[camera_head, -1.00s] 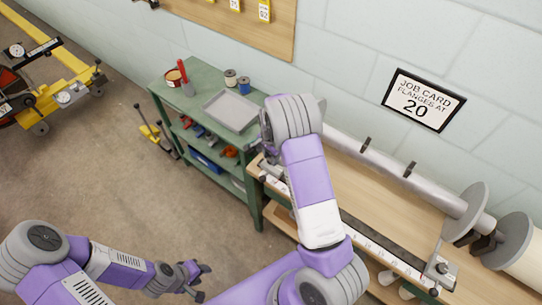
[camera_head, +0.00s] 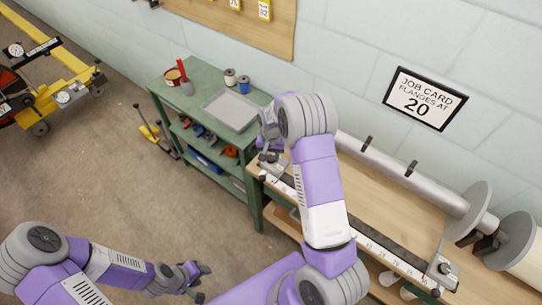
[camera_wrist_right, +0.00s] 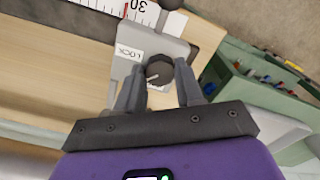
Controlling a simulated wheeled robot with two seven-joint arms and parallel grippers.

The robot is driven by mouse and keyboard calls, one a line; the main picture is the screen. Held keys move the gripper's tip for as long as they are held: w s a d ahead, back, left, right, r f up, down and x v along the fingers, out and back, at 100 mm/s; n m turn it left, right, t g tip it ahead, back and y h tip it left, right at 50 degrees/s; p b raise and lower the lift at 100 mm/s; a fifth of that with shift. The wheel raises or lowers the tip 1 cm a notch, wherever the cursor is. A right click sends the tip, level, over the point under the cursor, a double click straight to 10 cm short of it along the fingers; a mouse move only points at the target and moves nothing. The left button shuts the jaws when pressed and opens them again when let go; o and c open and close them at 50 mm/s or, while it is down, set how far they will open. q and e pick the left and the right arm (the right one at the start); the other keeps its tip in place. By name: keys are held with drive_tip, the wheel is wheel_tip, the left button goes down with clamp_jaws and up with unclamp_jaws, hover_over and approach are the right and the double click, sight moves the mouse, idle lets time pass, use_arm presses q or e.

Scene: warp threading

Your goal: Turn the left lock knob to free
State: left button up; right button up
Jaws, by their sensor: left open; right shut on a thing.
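The left lock knob (camera_wrist_right: 158,70) is a dark round knob with a pale pointer line, on a grey block (camera_wrist_right: 168,47). A LOCK label (camera_wrist_right: 130,53) is beside it; another pale label below is partly covered, unreadable. My right gripper (camera_wrist_right: 159,66) is shut on the knob, one finger on each side. In the head view the block (camera_head: 270,160) shows at the bench's left end; the knob cannot be made out behind my right wrist. My left gripper (camera_head: 196,281) is open and empty, low over the floor, far from the bench.
A white scale (camera_head: 375,242) runs along the wooden bench (camera_head: 385,200) to another lock block (camera_head: 440,272). A roller with grey flanges (camera_head: 465,205) lies behind. A green cart (camera_head: 185,100) with a tray stands left. The job card (camera_head: 424,98) reads 20.

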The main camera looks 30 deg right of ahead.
sight(271, 158)
drive_tip(key=n, duration=0.4)
drive_tip(key=shift+n+b, duration=0.3)
drive_tip(key=shift+b, duration=0.05)
drive_tip(key=n, duration=0.4)
drive_tip(key=shift+n, duration=0.4)
drive_tip(key=o, duration=1)
drive_tip(key=shift+o, duration=0.2)
wheel_tip(271, 158, up, 8)
drive_tip(key=shift+f, duration=0.15)
drive_tip(key=shift+f, duration=0.1)
